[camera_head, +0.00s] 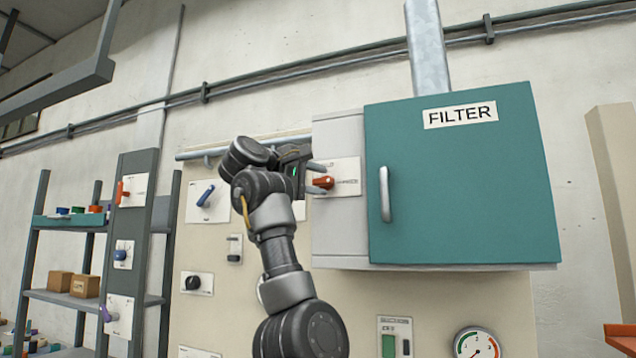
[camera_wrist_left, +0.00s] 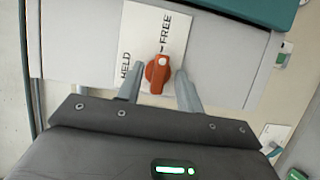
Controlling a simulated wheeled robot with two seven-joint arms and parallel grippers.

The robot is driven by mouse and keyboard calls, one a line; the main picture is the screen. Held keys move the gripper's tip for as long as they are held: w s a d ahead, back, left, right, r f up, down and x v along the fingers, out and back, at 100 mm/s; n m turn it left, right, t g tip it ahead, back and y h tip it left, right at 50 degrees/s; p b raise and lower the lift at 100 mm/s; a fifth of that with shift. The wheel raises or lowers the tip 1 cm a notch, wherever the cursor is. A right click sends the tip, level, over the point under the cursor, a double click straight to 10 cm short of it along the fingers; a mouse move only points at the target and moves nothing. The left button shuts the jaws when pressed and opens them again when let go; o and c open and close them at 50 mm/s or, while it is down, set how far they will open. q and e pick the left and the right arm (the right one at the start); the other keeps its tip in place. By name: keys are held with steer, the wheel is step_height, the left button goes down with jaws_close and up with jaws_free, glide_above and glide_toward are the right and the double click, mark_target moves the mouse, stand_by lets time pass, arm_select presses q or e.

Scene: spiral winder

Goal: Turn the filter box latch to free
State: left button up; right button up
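The filter box (camera_head: 455,190) has a teal door with a FILTER label and a vertical handle. Its red latch knob (camera_head: 323,182) sits on a white plate (camera_head: 347,171) on the box's grey left side. In the left wrist view the knob (camera_wrist_left: 158,72) is near the middle, with HELD on its left and FREE above it. My left gripper (camera_head: 318,179) is open at the knob. In the left wrist view its fingers (camera_wrist_left: 159,78) stand on either side of the knob, with small gaps seen. My right gripper is not in view.
A blue-handled switch (camera_head: 206,195), a black knob (camera_head: 193,283) and a gauge (camera_head: 477,344) are on the surrounding panel. A shelf rack (camera_head: 92,297) with boxes stands at left. A grey pipe (camera_head: 427,50) rises above the filter box.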

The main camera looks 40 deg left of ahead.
arm_select(q)
steer(key=s+b, duration=0.4)
steer(key=s, duration=0.6)
steer(key=shift+s+a, duration=0.15)
steer(key=shift+a, duration=0.2)
